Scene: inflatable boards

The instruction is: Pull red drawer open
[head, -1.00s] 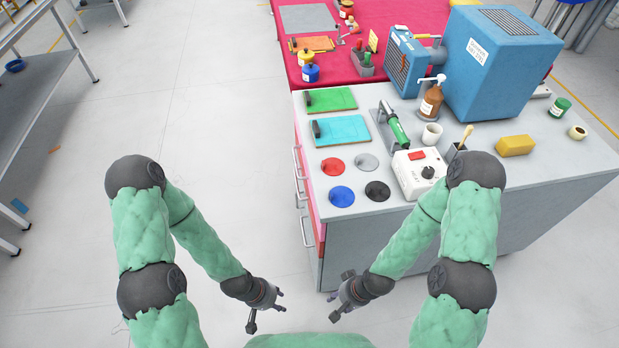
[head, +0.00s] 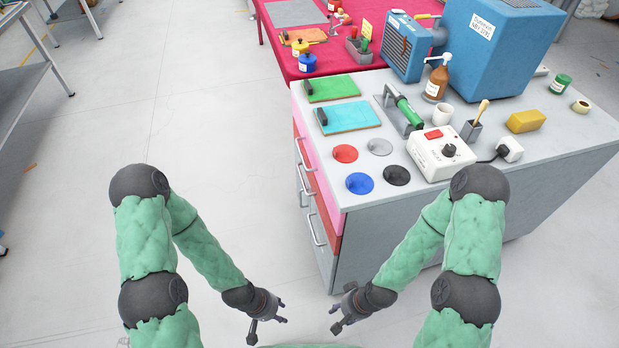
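The grey cabinet (head: 460,215) has coloured drawer fronts on its left side, seen at a steep angle. Bar handles (head: 316,230) stick out from this side. The drawers look shut. My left gripper (head: 268,319) is open and empty over the floor, left of and in front of the cabinet. My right gripper (head: 337,318) is open and empty, close to the cabinet's near left corner in the picture. Neither touches a handle.
The cabinet top holds a white control box (head: 440,152), coloured discs, a green board (head: 332,88), a cyan board (head: 347,117) and a blue machine (head: 490,50). A red-covered table (head: 285,40) stands behind. The floor left of the cabinet is clear; a metal rack (head: 30,90) stands far left.

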